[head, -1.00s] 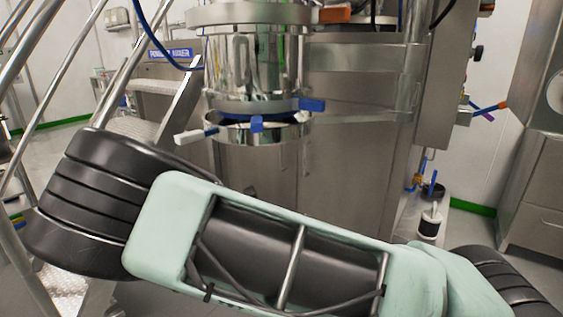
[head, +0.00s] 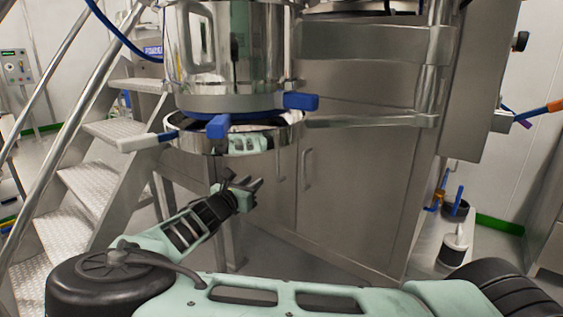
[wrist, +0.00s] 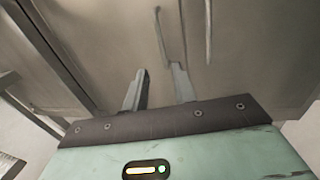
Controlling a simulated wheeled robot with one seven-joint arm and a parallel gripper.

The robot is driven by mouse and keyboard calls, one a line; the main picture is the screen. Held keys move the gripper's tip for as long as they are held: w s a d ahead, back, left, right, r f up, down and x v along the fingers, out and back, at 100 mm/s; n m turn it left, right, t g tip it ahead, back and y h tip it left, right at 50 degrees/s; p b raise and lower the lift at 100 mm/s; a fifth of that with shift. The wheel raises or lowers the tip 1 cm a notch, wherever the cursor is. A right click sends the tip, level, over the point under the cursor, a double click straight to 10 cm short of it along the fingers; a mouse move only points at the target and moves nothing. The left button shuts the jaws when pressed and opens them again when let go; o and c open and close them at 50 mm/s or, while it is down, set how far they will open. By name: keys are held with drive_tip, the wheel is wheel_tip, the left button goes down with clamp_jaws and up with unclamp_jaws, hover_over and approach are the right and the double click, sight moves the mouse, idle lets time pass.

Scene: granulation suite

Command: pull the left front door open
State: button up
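The left front door (head: 270,212) is a plain steel panel on the lower cabinet, and it looks closed. It also fills the upper left of the wrist view (wrist: 105,40). Its thin upright handle (wrist: 160,38) is near the seam with the right door (head: 345,190). My gripper (head: 255,184) is in front of the left door, below the steel vessel. In the wrist view its two fingers (wrist: 158,84) are spread with nothing between the tips. The left handle is just beyond the gap, and I cannot tell the exact distance.
Metal steps (head: 95,185) with rails stand at left.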

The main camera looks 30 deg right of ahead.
drive_tip(key=b, duration=0.3)
hover_over(278, 178)
drive_tip(key=shift+w+d, duration=0.2)
drive_tip(key=shift+w, duration=0.1)
clamp_jaws()
